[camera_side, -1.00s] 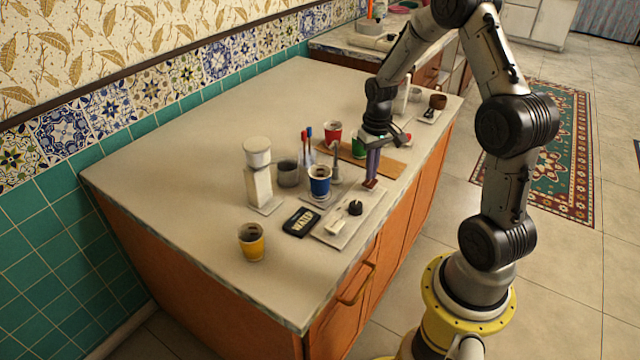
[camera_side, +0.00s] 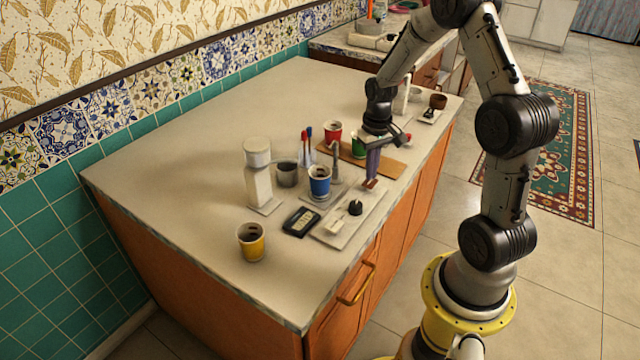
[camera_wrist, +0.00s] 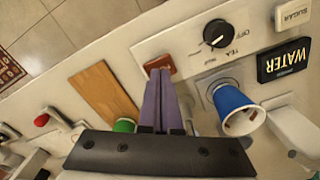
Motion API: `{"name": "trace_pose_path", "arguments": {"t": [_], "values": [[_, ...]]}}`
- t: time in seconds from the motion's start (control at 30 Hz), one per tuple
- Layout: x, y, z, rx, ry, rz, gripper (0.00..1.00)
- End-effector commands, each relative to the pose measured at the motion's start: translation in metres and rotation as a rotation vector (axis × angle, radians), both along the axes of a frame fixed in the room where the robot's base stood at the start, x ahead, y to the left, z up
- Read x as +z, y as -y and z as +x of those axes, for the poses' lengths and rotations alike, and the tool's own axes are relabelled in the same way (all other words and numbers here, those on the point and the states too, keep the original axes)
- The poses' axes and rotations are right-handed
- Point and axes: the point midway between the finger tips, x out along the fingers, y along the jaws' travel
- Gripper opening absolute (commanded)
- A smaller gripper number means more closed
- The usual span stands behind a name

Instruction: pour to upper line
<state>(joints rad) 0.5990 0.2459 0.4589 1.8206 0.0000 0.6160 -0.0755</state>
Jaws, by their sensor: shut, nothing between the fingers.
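A black WATER sign (camera_wrist: 284,60) and a SUGAR key (camera_wrist: 291,13) are near the knob. A white dispenser (camera_side: 258,180), grey cup (camera_side: 287,175) and yellow cup (camera_side: 251,243) stand left. Red (camera_side: 333,130) and green (camera_side: 357,146) cups stand behind, near a wooden board (camera_side: 388,167).

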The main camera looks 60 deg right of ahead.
Motion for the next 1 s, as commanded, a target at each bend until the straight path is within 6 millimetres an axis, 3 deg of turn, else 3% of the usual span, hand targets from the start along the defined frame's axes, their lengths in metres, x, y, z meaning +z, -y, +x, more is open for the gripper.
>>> {"name": "trace_pose_path", "arguments": {"t": [0.7,1.0], "values": [[-0.022,0.000,0.000,0.000,-0.001,0.000,0.00],[-0.022,0.000,0.000,0.000,-0.001,0.000,0.00]]}}
